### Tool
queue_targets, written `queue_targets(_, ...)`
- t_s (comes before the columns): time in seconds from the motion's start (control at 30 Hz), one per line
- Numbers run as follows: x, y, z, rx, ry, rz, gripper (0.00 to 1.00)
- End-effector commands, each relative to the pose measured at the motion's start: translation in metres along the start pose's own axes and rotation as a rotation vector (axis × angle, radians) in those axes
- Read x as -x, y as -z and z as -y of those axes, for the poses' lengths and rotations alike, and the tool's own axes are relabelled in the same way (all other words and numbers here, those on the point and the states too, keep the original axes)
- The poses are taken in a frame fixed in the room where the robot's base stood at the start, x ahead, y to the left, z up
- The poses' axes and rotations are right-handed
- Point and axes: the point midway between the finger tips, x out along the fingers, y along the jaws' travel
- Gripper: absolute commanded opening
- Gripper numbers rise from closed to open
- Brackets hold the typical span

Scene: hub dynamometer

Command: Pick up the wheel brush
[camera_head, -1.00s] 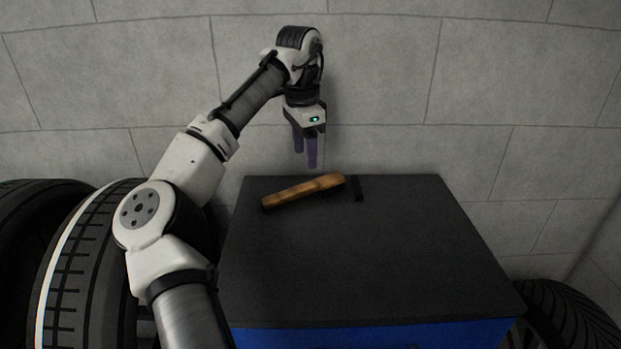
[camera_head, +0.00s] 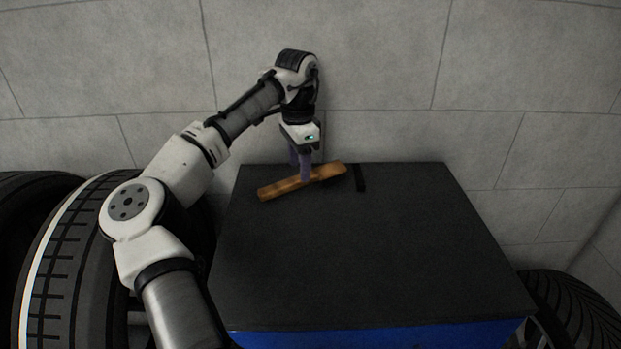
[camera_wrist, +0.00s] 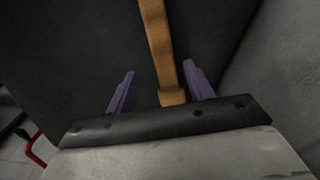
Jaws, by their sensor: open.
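The wheel brush (camera_head: 327,172) lies flat near the back edge of the dark cabinet top, with its wooden, orange-brown body slanting up to the right. My gripper (camera_head: 301,168) points down at it, open, with its purple fingers at the middle of the wood. In the wrist view, the wood of the brush (camera_wrist: 157,35) runs between the two open fingers of my gripper (camera_wrist: 158,70), closer to the right one. Whether a finger touches it, I cannot tell. Any bristles are hard to make out against the dark top.
The cabinet top (camera_head: 370,260) is clear in front of the brush. A short black bar (camera_head: 360,178) lies just right of the brush; whether it is joined to it is unclear. Tires (camera_head: 75,265) stand at left, another tire (camera_head: 575,312) at right. A block wall (camera_head: 400,60) rises behind.

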Motion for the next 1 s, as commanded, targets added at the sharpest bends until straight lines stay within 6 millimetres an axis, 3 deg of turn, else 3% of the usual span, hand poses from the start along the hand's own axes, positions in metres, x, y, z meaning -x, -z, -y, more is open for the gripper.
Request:
queue_targets(0.33, -0.043, 0.002, 0.005, -0.001, 0.000, 0.001, 0.53)
queue_targets(0.63, -0.048, 0.002, 0.006, 0.000, 0.001, -0.001, 0.51)
queue_targets(1.0, -0.048, 0.002, 0.006, 0.000, 0.001, -0.001, 0.03)
